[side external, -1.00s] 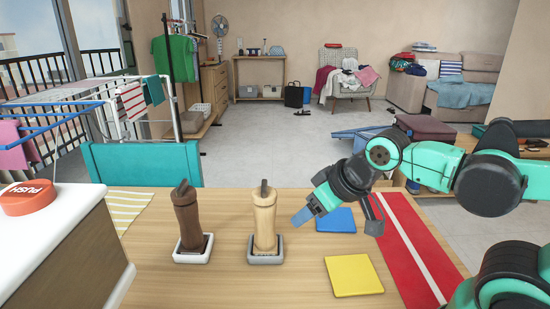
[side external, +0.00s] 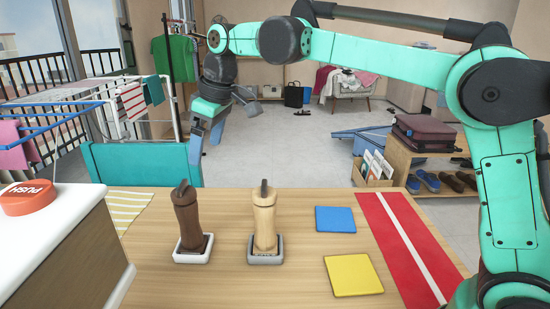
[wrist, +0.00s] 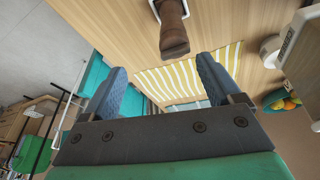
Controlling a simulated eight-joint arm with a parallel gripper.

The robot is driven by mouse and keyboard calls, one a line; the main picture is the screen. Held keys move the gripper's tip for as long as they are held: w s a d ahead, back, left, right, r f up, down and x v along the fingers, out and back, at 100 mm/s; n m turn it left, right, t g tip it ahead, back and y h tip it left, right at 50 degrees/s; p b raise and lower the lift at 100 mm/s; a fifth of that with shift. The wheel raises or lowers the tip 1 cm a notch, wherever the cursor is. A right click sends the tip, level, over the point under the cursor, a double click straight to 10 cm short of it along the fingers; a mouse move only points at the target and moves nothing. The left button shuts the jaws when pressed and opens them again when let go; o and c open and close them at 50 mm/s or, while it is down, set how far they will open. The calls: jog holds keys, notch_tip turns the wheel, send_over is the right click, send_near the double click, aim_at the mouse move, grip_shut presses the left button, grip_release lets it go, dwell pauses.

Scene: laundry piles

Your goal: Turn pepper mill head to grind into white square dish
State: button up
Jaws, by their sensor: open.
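The dark brown pepper mill (side external: 188,220) stands upright in the white square dish (side external: 192,258) on the table. A light wooden mill (side external: 264,218) stands in a grey square dish (side external: 265,260) to its right. My gripper (side external: 207,138) is open and empty, pointing down, above and behind the dark mill in the side view. In the wrist view, the dark mill's head (wrist: 174,46) lies ahead of my open fingers (wrist: 162,66), not between them. Only a bit of the white dish's rim (wrist: 154,9) shows there.
A blue square (side external: 335,219), a yellow square (side external: 353,275) and a red runner (side external: 405,245) lie to the right. A striped cloth (side external: 126,207) lies left of the mills. A white-topped cabinet with a red push button (side external: 29,198) bounds the left. A teal chair back (side external: 140,164) stands behind the table.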

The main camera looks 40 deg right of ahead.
aim_at(183, 185)
jog(key=w+a+f+n, duration=0.1)
jog(key=w+a+f+n+g, duration=0.1)
jog(key=w+a, duration=0.1)
jog(key=shift+w+a+f, duration=0.1)
jog(key=shift+w+f, duration=0.1)
jog(key=shift+w, duration=0.05)
jog(key=shift+w+a+f+n+g, duration=0.2)
jog(key=shift+a+f+n+g, duration=0.2)
jog(key=shift+f, duration=3.6)
jog(key=c, duration=0.8)
jog(key=m, duration=0.4)
jog(key=shift+t+h, duration=0.3)
jog(key=m, duration=0.4)
jog(key=shift+h, duration=0.3)
jog(key=o, duration=0.8)
jog(key=shift+r, duration=0.15)
